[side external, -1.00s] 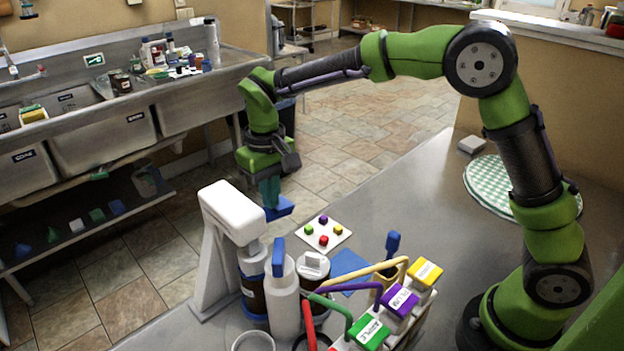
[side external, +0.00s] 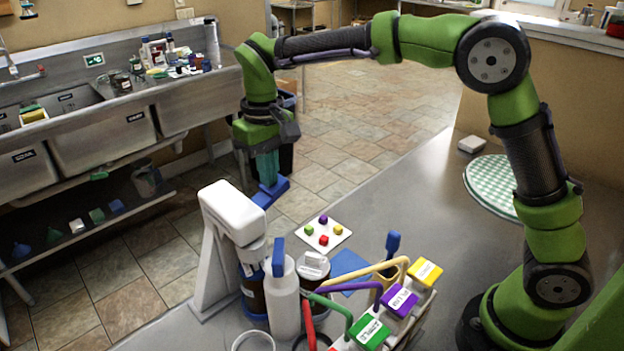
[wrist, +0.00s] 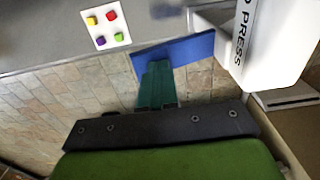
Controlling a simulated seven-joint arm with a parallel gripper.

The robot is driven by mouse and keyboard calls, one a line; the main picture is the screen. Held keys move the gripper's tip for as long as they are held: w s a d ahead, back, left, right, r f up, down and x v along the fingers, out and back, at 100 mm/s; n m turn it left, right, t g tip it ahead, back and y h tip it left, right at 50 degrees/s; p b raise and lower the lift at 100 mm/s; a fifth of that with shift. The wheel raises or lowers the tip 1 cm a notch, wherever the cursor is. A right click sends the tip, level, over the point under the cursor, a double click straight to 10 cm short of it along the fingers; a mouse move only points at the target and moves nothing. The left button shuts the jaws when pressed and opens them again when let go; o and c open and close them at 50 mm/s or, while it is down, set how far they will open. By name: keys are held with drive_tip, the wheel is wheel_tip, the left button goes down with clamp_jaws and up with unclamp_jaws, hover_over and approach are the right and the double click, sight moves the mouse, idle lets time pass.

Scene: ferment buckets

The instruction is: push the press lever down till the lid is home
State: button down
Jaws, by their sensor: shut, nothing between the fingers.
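The press (side external: 233,212) is a white stand with a rounded head, in the middle of the side view; its head (wrist: 275,45), marked PRESS, fills the upper right of the wrist view. The flat blue bar I take as its lever (side external: 271,194) sticks out behind the head; it also shows in the wrist view (wrist: 190,48). My gripper (side external: 268,178) is shut and points down, its teal fingertips at the bar; I cannot tell whether they touch. A dark jar (side external: 252,292) stands under the head. How its lid sits is hidden.
A white bottle with a blue top (side external: 284,300) and a white-lidded jar (side external: 313,268) stand close by the press. A white card with coloured cubes (side external: 323,233) lies behind them. A rack with coloured handles and labelled blocks (side external: 371,331) is at the front. The counter further right is mostly clear.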

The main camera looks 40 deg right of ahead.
wheel_tip(320, 180, up, 9)
drive_tip(key=shift+f, duration=0.2)
idle(0.8)
drive_tip(key=shift+w, duration=0.1)
drive_tip(key=f, duration=0.1)
drive_tip(key=s+d+f, duration=0.1)
drive_tip(key=shift+s+d+f+t, duration=0.1)
drive_tip(key=shift+f+t, duration=0.2)
drive_tip(key=shift+t, duration=0.1)
drive_tip(key=s+d+f+m+t+y, duration=0.1)
drive_tip(key=s+d, duration=0.4)
drive_tip(key=s, duration=0.5)
drive_tip(key=s+d+m+t+y, duration=0.1)
drive_tip(key=s+d+m+t, duration=0.2)
drive_tip(key=s, duration=0.7)
drive_tip(key=shift+s+d+f+t, duration=0.15)
drive_tip(key=shift+d+f+t, duration=0.2)
drive_tip(key=shift+d+t, duration=0.85)
